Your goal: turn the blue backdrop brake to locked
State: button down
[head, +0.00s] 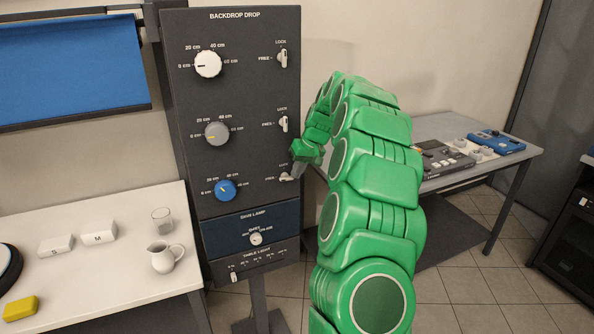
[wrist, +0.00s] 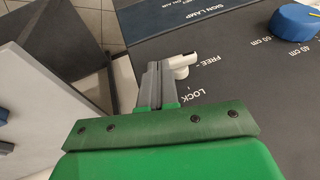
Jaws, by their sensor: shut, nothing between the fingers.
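The blue backdrop brake (head: 286,177) is the lowest small white lever on the right side of the dark panel, in the row of the blue knob (head: 226,190). Its handle points left toward FREE. In the wrist view the brake lever (wrist: 184,62) lies beside the fingertips, its handle pointing to the FREE label. My gripper (head: 297,170) is shut and empty, just right of the lever. In the wrist view my gripper (wrist: 154,68) has its tips close against the lever's pivot end; I cannot tell whether they touch.
Two similar brake levers, the upper (head: 283,58) and the middle (head: 284,124), sit above on the panel (head: 240,110). A sign lamp knob (head: 256,239) and a table light slider (head: 234,276) are below. A white table (head: 120,275) with a jug (head: 165,256) stands left.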

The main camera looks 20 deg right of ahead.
jog(key=shift+d+f+m+y, duration=0.2)
jog(key=shift+f+y, duration=0.1)
jog(key=shift+y, duration=0.45)
jog(key=shift+d+f+m+y, duration=0.1)
jog(key=shift+d+f+y, duration=0.15)
jog(key=shift+y, duration=0.5)
jog(key=shift+f+y, duration=0.25)
jog(key=shift+y, duration=0.35)
jog(key=shift+d+f, duration=0.2)
jog(key=shift+f, duration=1.15)
jog(key=shift+r, duration=0.2)
